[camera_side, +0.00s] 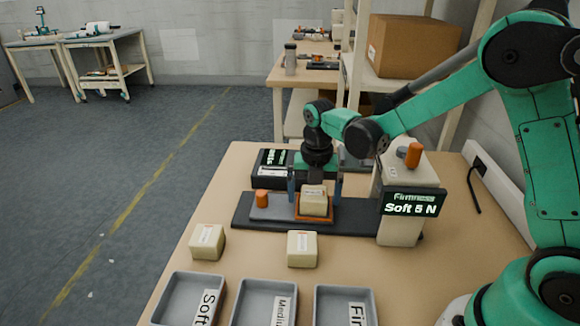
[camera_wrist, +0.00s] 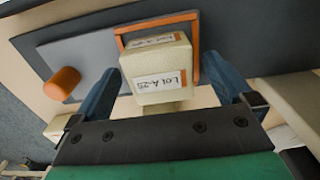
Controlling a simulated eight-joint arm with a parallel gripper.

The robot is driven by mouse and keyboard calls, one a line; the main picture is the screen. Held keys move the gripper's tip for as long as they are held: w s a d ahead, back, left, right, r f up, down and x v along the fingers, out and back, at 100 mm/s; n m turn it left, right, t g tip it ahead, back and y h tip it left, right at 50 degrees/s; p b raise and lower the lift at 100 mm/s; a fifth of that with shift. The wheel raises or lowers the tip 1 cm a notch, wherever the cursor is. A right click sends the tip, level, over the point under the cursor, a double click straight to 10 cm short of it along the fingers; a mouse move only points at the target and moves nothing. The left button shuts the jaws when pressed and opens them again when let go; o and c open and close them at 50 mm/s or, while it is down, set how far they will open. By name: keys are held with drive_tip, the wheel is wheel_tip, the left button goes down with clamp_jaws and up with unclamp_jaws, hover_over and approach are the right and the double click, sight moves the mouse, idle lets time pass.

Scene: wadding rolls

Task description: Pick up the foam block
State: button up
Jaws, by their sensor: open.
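A cream foam block (camera_side: 314,202) with white labels sits in an orange frame (camera_side: 314,218) on the dark base plate (camera_side: 358,222) of the tester. In the wrist view the same block (camera_wrist: 160,75) fills the middle, its label reading about "Lot A-25". My gripper (camera_side: 315,186) is open, with its blue fingers on the left and right of this block. In the wrist view there is a gap between each finger and the block, so they do not appear to touch it. Two more foam blocks stand on the table, at left (camera_side: 207,242) and at centre (camera_side: 302,249).
Three grey trays line the front edge: "Soft" (camera_side: 172,294), a middle one (camera_side: 242,292) and one starting "Fi" (camera_side: 322,290). The tester column with a "Soft 5 N" display (camera_side: 412,203) stands right of the block. An orange knob (camera_side: 262,199) stands on its left.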

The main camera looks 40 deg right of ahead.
drive_tip(key=c, duration=1.4)
drive_tip(key=shift+o, duration=0.2)
drive_tip(key=shift+r, duration=0.1)
